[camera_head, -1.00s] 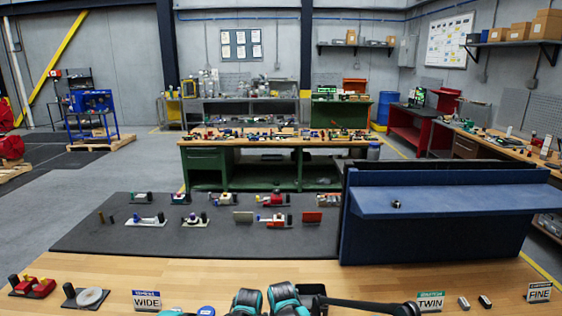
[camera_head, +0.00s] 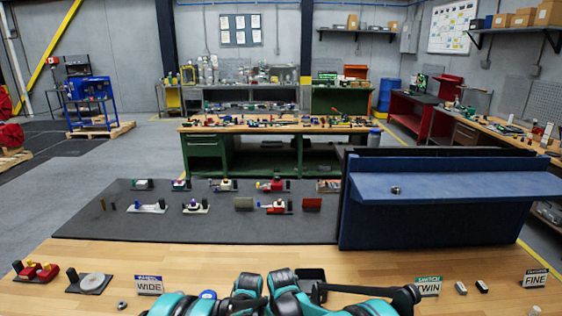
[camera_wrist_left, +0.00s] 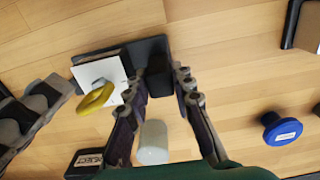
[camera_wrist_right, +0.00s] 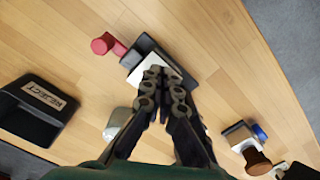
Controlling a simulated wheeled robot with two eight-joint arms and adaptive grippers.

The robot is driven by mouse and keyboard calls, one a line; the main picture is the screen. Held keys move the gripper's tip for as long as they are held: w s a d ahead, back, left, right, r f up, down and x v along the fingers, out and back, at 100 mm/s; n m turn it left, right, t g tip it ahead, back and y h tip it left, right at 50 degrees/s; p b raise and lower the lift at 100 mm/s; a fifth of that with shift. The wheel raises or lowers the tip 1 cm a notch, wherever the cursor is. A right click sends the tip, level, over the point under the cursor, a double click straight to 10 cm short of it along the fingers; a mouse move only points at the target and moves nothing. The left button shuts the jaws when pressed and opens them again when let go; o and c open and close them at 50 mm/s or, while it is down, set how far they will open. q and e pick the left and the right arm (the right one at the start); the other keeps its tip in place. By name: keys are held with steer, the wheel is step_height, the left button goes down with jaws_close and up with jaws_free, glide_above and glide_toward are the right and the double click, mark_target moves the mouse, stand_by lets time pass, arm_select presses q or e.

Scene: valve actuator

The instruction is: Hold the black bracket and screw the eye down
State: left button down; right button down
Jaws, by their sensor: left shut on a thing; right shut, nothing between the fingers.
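In the left wrist view, my left gripper (camera_wrist_left: 158,80) is shut on the black bracket (camera_wrist_left: 155,50), with one finger on each side of its dark upright part. A white block (camera_wrist_left: 88,74) lies beside it, with the yellow ring-shaped eye (camera_wrist_left: 97,97) above it. Whether the eye's shank is seated cannot be told. In the right wrist view, my right gripper (camera_wrist_right: 162,80) is shut and empty, its tips over a white block (camera_wrist_right: 148,72) next to a black part (camera_wrist_right: 145,46). Contact there is unclear. The fingertips are hidden in the head view.
A black REJECT bin (camera_wrist_right: 38,112) stands near the right gripper. A blue round knob (camera_wrist_left: 282,129) lies right of the left gripper. WIDE (camera_head: 149,286), TWIN (camera_head: 428,287) and FINE (camera_head: 535,279) signs stand on the bench. A dark mat (camera_head: 100,222) with several assemblies and a blue shelf (camera_head: 450,186) lie beyond.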

step_height(320, 180, up, 6)
stand_by(0.5)
arm_select(q)
steer(key=c, duration=1.2)
jaws_free()
